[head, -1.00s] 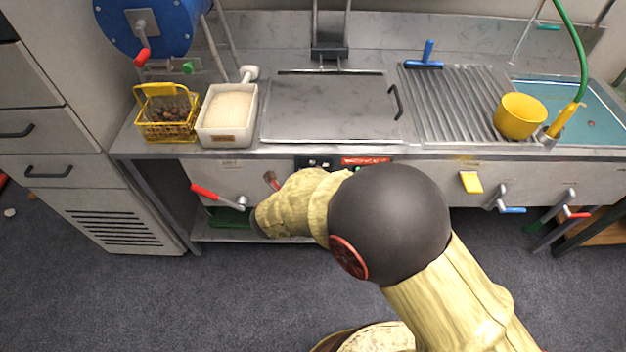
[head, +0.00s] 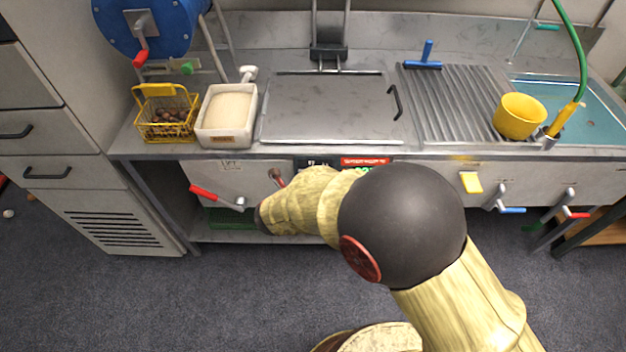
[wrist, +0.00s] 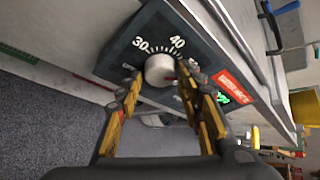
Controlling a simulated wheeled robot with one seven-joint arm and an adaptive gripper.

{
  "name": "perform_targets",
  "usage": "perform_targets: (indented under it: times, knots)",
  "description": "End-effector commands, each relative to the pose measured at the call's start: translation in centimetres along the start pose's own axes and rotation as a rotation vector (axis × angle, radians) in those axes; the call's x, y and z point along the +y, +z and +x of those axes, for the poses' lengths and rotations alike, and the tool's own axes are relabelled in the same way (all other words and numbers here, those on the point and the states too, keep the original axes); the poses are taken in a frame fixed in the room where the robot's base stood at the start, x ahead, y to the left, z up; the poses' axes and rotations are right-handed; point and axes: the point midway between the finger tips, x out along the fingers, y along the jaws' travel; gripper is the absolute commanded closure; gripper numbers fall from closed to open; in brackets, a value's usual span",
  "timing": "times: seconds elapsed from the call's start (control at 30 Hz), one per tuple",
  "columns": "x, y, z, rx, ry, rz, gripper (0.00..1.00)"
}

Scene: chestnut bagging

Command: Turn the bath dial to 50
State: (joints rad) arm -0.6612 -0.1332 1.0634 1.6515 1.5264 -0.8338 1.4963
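The bath dial is a round white knob (wrist: 160,70) on a dark panel (wrist: 125,60) on the counter front, in the wrist view. The panel shows 30 and 40; the scale beyond 40 is partly hidden by a finger. A small red mark shows at the knob's right side. My gripper (wrist: 161,78) is open, with one yellow-padded finger on each side of the knob. I cannot tell whether the fingertips touch it. In the head view my arm hides the dial and gripper.
A red label (wrist: 236,86) and a green display (wrist: 224,98) sit beside the dial. Red-handled levers, one to the left (head: 217,197), stick out of the counter front. Above are a lidded bath (head: 325,105), a white tub (head: 208,140) and a yellow basket (head: 147,133).

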Motion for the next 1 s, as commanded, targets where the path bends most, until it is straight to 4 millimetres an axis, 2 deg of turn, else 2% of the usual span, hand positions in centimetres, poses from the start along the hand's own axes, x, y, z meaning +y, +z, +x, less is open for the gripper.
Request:
perform_targets:
  times: [0.17,0.43,0.57,0.67,1.0]
  knots:
    - [-0.1,0.1,0.0,-0.002,-0.001,0.001,0.51]
    - [-0.1,0.2,-0.1,-0.003,-0.001,0.001,0.51]
    - [-0.1,0.3,-0.8,-0.005,0.0,0.001,0.51]
    - [-0.1,0.3,-2.2,-0.006,-0.001,0.003,0.51]
    - [0.0,0.3,-8.9,-0.006,0.001,0.0,0.51]
